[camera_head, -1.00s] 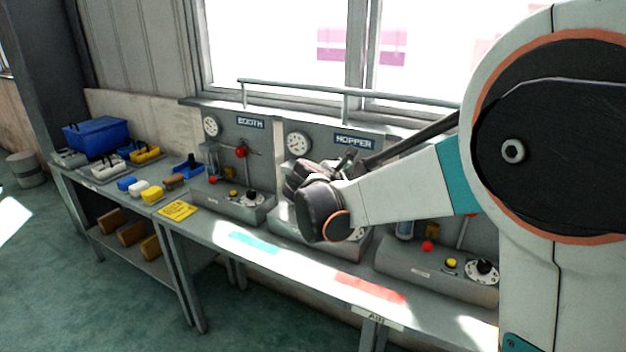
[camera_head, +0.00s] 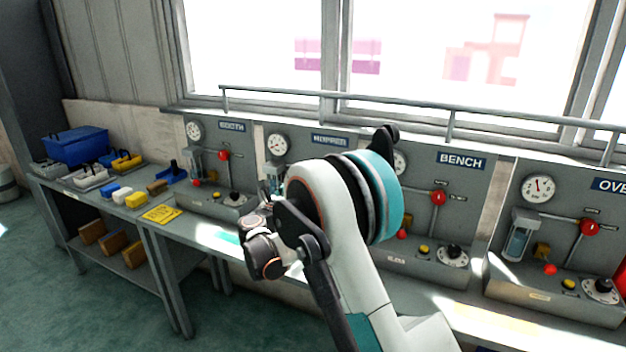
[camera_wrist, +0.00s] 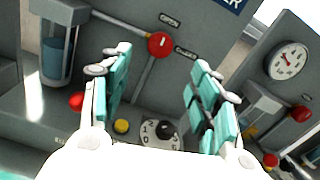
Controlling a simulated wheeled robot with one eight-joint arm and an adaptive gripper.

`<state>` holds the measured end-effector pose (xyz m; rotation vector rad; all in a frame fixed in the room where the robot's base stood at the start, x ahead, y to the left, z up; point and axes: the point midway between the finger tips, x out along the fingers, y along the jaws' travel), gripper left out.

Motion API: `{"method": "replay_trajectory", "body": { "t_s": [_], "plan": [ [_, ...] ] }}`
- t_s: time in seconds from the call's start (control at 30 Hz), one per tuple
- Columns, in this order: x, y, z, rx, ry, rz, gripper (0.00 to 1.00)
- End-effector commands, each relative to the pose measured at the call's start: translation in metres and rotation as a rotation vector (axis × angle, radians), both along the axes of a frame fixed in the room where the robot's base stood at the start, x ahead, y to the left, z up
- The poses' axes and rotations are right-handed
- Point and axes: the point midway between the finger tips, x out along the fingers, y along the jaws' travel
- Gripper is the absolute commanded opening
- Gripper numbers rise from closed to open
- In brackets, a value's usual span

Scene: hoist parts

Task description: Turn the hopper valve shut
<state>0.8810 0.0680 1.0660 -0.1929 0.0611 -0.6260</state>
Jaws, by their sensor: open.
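The hopper panel is marked by a HOPPER sign (camera_head: 330,140) in the head view, but my arm hides its valve there. In the wrist view the red valve hub (camera_wrist: 160,44) is near the top middle, with an OPEN label and a second label beside it. Grey pipes run from it to the upper left and downward. My gripper (camera_wrist: 162,57) is open and empty. Its teal-padded fingers stand left and right of the hub in the picture; the depth gap is unclear. In the head view my fingers are not clearly visible.
Below the valve are a yellow button (camera_wrist: 121,126), a numbered dial (camera_wrist: 160,133) and a red ball (camera_wrist: 76,101). A glass cylinder (camera_wrist: 58,55) is at left. The bench panel (camera_head: 462,161) stands to the right, the booth panel (camera_head: 231,127) to the left. A rail (camera_head: 390,97) runs above.

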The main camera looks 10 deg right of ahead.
Motion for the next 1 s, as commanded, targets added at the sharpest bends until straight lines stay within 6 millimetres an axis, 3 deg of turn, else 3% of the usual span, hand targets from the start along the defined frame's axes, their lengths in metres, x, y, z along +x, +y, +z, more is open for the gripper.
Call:
{"method": "replay_trajectory", "body": {
  "t_s": [0.5, 0.7, 1.0],
  "plan": [
    [0.076, -0.056, -0.002, 0.002, -0.001, -0.001, 0.56],
    [0.087, -0.064, -0.001, 0.003, -0.001, -0.001, 0.56],
    [0.089, -0.065, 0.000, 0.003, -0.001, 0.000, 0.56]
  ]
}}
